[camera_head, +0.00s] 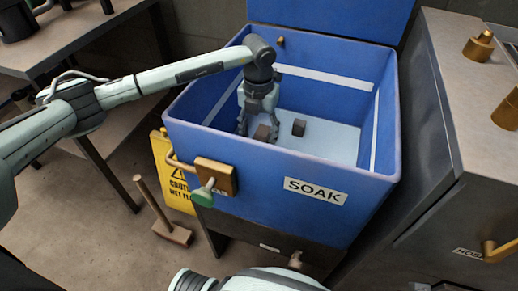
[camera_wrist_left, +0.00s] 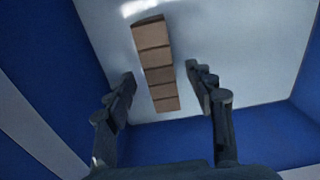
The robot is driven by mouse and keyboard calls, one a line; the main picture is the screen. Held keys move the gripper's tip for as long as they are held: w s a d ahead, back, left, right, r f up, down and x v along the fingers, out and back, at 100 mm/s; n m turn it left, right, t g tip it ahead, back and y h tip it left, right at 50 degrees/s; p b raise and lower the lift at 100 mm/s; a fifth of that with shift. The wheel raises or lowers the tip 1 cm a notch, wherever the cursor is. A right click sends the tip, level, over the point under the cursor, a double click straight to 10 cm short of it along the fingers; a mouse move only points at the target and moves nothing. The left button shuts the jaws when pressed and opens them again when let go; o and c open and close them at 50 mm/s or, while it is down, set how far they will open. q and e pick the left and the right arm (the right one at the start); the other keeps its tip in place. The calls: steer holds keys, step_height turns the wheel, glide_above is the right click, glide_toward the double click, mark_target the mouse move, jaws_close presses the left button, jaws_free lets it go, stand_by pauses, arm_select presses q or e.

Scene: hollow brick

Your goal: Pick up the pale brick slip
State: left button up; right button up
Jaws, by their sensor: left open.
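My left gripper (camera_head: 257,130) points down inside the blue soak tank, its fingers apart. A small brown block (camera_head: 262,132) shows between or just behind its fingertips. I see no contact. Neither block looks clearly pale, and I cannot tell which is the slip. My right gripper is not in view.
The tank's tall blue walls (camera_head: 270,163) surround the gripper, with its raised lid behind. A yellow caution sign (camera_head: 178,180) and a mallet (camera_head: 170,228) are at left. A grey metal cabinet (camera_head: 455,60) is at right.

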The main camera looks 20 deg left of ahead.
arm_select(q)
steer(key=shift+f, duration=1.25)
jaws_close()
